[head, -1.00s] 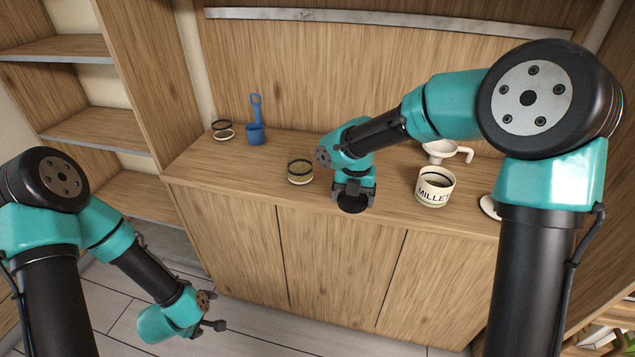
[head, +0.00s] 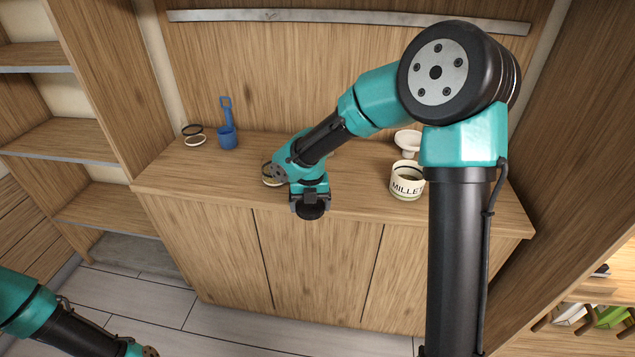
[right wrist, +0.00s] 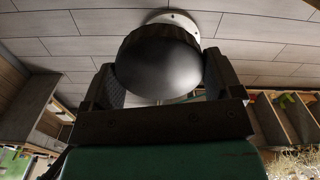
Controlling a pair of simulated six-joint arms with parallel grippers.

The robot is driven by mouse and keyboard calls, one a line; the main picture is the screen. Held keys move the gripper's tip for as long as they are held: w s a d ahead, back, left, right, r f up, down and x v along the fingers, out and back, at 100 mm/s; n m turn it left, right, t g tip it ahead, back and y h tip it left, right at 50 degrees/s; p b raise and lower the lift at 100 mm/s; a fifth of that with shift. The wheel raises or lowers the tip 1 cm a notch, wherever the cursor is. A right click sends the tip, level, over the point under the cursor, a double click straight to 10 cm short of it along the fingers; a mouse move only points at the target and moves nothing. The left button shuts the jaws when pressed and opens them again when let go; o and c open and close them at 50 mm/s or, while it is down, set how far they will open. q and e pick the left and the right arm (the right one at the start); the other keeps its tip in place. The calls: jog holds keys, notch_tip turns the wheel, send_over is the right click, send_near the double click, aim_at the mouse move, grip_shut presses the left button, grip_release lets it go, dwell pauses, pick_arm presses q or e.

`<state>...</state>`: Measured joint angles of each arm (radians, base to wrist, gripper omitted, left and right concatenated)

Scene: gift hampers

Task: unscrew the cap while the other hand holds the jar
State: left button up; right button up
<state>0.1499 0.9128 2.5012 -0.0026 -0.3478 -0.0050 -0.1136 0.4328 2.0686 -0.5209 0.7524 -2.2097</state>
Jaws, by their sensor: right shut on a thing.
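My right gripper (head: 310,197) hangs in front of the counter's front edge and is shut on a dark round cap (head: 311,211). In the right wrist view the cap (right wrist: 158,68), smooth-faced with a ridged rim, sits between the two fingers (right wrist: 160,85). Whether a jar is joined to it cannot be told. A low glass jar (head: 267,179) stands on the counter, partly hidden by my right wrist. A white jar labelled MILLET (head: 404,187) stands to the right, partly behind my right arm. My left arm shows only at the bottom left; its gripper is out of frame.
The wooden counter (head: 225,179) has free room at its left and middle. A blue scoop (head: 227,135) and a dark-rimmed ring-like item (head: 193,135) stand at its back left. A white funnel (head: 408,141) is behind the millet jar. Shelves flank both sides.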

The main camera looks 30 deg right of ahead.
jog(key=shift+w, duration=0.1)
jog(key=w+d, duration=0.2)
jog(key=w, duration=0.2)
jog(key=w+d+f, duration=0.1)
jog(key=w+d, duration=0.1)
jog(key=w, duration=0.3)
jog(key=w+d, duration=0.3)
jog(key=w, duration=0.2)
jog(key=shift+w+f, duration=0.1)
jog(key=shift+f, duration=0.15)
jog(key=shift+f, duration=1.75)
jog(key=shift+f, duration=0.15)
jog(key=o, duration=0.8)
